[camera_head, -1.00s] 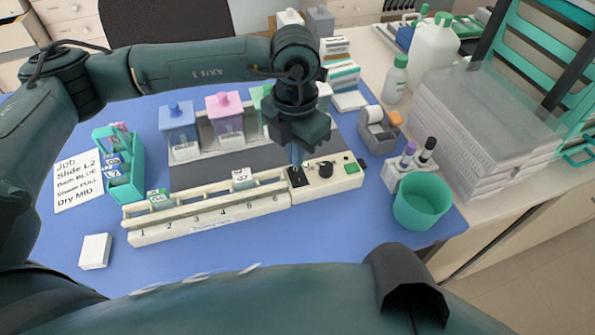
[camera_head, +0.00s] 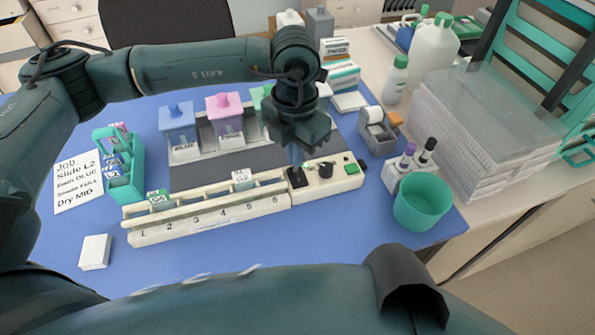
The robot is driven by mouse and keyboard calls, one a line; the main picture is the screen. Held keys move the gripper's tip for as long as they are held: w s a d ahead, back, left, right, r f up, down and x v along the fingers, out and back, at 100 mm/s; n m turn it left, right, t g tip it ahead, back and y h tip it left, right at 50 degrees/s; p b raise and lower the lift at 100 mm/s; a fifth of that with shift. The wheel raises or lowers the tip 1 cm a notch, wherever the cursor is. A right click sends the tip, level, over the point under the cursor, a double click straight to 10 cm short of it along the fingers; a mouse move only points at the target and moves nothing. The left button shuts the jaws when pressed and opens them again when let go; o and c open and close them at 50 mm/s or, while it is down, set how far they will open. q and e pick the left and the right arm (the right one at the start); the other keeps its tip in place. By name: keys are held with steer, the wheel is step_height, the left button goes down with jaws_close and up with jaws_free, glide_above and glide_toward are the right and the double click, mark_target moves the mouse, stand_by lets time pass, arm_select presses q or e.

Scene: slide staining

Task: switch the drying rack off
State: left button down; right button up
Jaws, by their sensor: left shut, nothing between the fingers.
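The drying rack (camera_head: 215,223) is a long white rail with numbered slots on the blue mat. Its control box at the right end carries a black switch plate (camera_head: 298,179), a black knob (camera_head: 326,170) and a green button (camera_head: 351,168). A green-labelled slide (camera_head: 158,197) stands near the left end, and another slide (camera_head: 242,178) stands near the slots 4 and 5. My left gripper (camera_head: 297,163) points down, shut and empty, with its tips at or just above the black switch plate. The fingers partly hide the switch, and contact cannot be told. My right gripper is not in view.
Blue and pink staining jars (camera_head: 225,118) stand behind the rack. A teal slide holder (camera_head: 126,170) and a job note (camera_head: 78,183) are at left. A teal cup (camera_head: 421,202), a marker stand (camera_head: 396,178) and a grey dispenser (camera_head: 376,134) are at right.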

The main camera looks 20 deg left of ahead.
mark_target(295, 170)
arm_select(q)
steer(key=shift+f, duration=0.25)
stand_by(0.7)
steer(key=shift+f+b, duration=0.7)
steer(key=shift+b, duration=0.25)
steer(key=shift+r, duration=0.1)
steer(key=shift+r+p, duration=1.7)
steer(key=shift+r, duration=1.75)
